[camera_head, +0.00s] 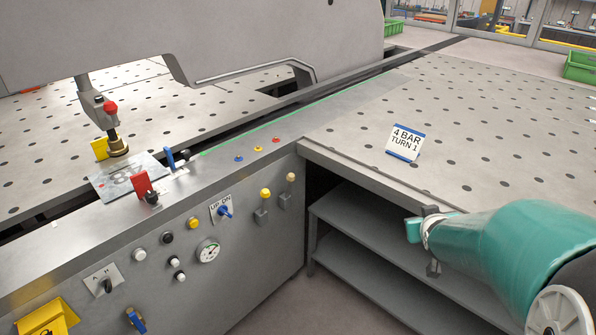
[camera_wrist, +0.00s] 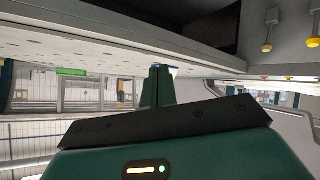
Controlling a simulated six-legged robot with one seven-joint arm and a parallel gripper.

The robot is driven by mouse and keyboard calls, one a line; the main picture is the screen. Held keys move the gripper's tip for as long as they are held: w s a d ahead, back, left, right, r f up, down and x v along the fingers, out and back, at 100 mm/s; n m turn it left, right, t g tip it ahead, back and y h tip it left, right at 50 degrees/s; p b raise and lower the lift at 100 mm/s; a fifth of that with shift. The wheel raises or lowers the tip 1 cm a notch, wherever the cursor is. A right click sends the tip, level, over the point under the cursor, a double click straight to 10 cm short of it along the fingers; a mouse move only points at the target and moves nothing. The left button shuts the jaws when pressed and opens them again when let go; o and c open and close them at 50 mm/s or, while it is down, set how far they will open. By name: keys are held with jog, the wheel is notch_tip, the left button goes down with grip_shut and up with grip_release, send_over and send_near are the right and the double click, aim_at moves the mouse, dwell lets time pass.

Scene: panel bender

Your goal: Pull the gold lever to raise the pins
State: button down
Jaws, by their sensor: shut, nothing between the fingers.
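Two levers stand on the grey front panel in the head view. One has a bright yellow knob (camera_head: 265,193); to its right, by the panel's corner, is one with a duller gold-tan knob (camera_head: 291,177). The wrist view is upside down and shows the gold-tan knob (camera_wrist: 267,47) and the yellow knob (camera_wrist: 313,42) at its upper right. My gripper (camera_head: 413,230) is shut and empty, in front of the perforated table's edge, right of both levers and apart from them. Its closed fingers (camera_wrist: 155,85) show in the wrist view. No pins can be made out.
The perforated table (camera_head: 475,120) juts out above open grey shelves (camera_head: 365,235), right of the panel. A "4 BAR TURN 1" sign (camera_head: 405,142) stands on it. Buttons, a gauge (camera_head: 208,251) and a blue switch (camera_head: 225,211) sit left of the levers. Floor before the panel is clear.

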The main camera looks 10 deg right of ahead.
jog(key=s+a+r+g+y, duration=0.2)
jog(key=s+a+r, duration=0.2)
jog(key=s+a, duration=0.4)
jog(key=s+a+r+n+g+y, duration=0.1)
jog(key=s+a+r, duration=0.3)
jog(key=s+a, duration=0.5)
jog(key=a+g+y, duration=0.1)
jog(key=a, duration=0.4)
jog(key=shift+a+r+g+y, duration=0.2)
jog(key=shift+a+g+y, duration=0.1)
jog(key=shift+a+y, duration=0.1)
